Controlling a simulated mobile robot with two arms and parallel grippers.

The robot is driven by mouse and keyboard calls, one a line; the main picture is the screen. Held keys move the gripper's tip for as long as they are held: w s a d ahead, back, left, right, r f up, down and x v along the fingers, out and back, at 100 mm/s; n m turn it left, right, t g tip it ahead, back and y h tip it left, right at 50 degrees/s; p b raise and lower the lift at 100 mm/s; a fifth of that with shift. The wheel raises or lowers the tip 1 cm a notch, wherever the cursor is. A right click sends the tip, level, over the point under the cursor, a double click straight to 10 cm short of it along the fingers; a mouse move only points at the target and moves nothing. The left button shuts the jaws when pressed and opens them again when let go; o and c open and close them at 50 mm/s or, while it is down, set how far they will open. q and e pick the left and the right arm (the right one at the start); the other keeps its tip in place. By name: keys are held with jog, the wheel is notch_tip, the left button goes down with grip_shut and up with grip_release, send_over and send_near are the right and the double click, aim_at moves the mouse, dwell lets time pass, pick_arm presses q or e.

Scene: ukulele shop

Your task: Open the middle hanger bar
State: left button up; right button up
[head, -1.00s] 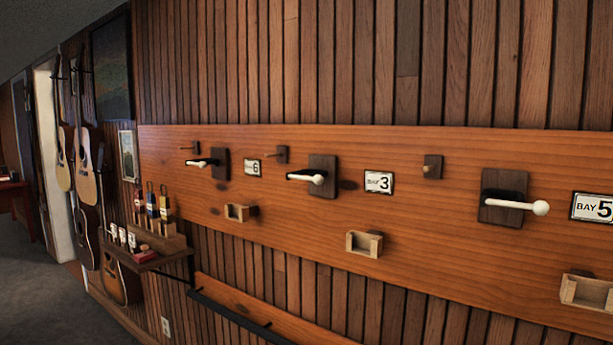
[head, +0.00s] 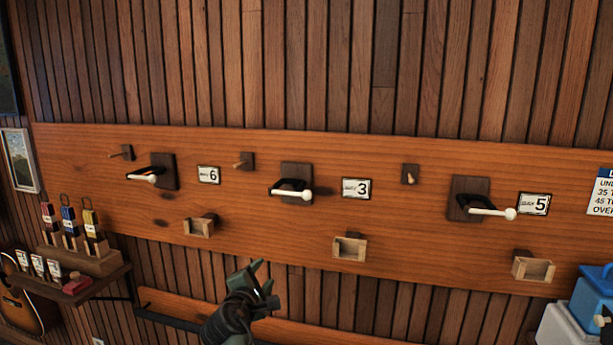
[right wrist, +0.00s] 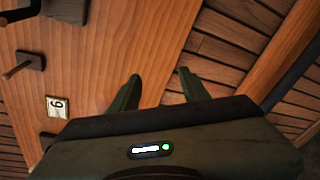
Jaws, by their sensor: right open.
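The middle hanger bar (head: 293,193) is a white rod with a round end on a dark wooden plate. It sits left of the BAY 3 label (head: 356,189) on the orange wooden board. My right gripper (head: 258,273) is open and empty, below and left of this bar and apart from it. My left gripper is not in view.
Similar hanger bars sit at BAY 6 (head: 143,177) and BAY 5 (head: 491,211). Small pegs and wooden boxes (head: 350,248) project from the board. A lower rail runs along the wall.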

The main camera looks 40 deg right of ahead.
aim_at(305, 195)
jog(key=s+d+r+g+h, duration=0.1)
jog(key=s+d+r, duration=0.1)
jog(key=r, duration=0.5)
jog(key=s+d+r+m+h+p, duration=0.1)
jog(key=s+d+r+h, duration=0.1)
jog(key=r, duration=0.4)
jog(key=s+d+r+m+g+h+p, duration=0.1)
jog(key=s+d+r, duration=0.1)
jog(key=r, duration=0.5)
jog(key=shift+s+d+r+g+h, duration=0.15)
jog(key=shift+d+r+g+h, duration=0.15)
jog(key=shift+d+h, duration=0.15)
jog(key=shift+w+d+r, duration=0.2)
jog(key=shift+d, duration=0.05)
jog(key=p+x, duration=0.3)
jog(key=x, duration=0.3)
jog(key=shift+d+f, duration=0.15)
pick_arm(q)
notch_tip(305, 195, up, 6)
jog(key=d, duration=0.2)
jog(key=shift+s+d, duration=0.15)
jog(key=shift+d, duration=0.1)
pick_arm(e)
jog(key=shift+w+d+f, duration=0.15)
jog(key=shift+w+d, duration=0.05)
jog(key=shift+w, duration=0.1)
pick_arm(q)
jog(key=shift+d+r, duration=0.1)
pick_arm(e)
grip_shut()
